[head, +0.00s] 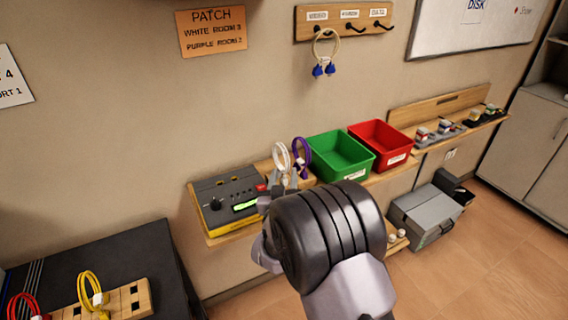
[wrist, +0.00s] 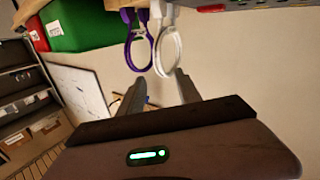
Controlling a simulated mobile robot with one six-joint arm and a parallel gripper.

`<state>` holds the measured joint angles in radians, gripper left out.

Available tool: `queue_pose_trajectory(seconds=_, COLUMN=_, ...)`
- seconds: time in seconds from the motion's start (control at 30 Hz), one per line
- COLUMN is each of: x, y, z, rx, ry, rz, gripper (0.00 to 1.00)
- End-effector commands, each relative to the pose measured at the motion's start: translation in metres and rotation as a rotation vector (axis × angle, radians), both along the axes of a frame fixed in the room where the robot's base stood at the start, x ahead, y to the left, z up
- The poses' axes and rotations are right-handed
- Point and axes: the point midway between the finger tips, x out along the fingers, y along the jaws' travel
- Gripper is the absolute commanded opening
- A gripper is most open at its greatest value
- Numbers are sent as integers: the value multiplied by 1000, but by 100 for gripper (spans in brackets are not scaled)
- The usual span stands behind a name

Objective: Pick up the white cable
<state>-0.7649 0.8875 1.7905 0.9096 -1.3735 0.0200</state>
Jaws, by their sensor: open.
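The white cable (head: 281,154) is a looped cable standing at the wall shelf, just left of a looped purple cable (head: 302,152). In the wrist view the white cable (wrist: 179,48) hangs in the upper middle, with the purple cable (wrist: 128,45) close on its left. My gripper (wrist: 162,88) is open and empty, its two fingers apart. The end of the white loop appears in line with the gap between the fingertips; I cannot tell if they touch. In the head view my wrist hides most of my gripper.
A green bin (head: 345,172) and a red bin (head: 391,158) stand to the right. A black table (head: 120,252) with a yellow cable (head: 84,279) is at lower left. Hooks (head: 345,22) are above.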

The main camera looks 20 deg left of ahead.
Motion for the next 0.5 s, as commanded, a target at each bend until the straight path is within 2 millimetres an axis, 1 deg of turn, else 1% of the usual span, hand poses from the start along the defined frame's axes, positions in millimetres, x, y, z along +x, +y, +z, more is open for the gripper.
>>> queue_pose_trajectory(seconds=0.03, x=10, y=2, z=-1, rx=3, ry=-2, rz=-2, gripper=41)
queue_pose_trajectory(seconds=0.2, x=30, y=9, z=-1, rx=1, ry=0, rz=-1, gripper=41)
queue_pose_trajectory(seconds=0.4, x=67, y=22, z=-3, rx=2, ry=0, rz=-1, gripper=41)
queue_pose_trajectory(seconds=0.5, x=75, y=24, z=-2, rx=1, ry=0, rz=0, gripper=41)
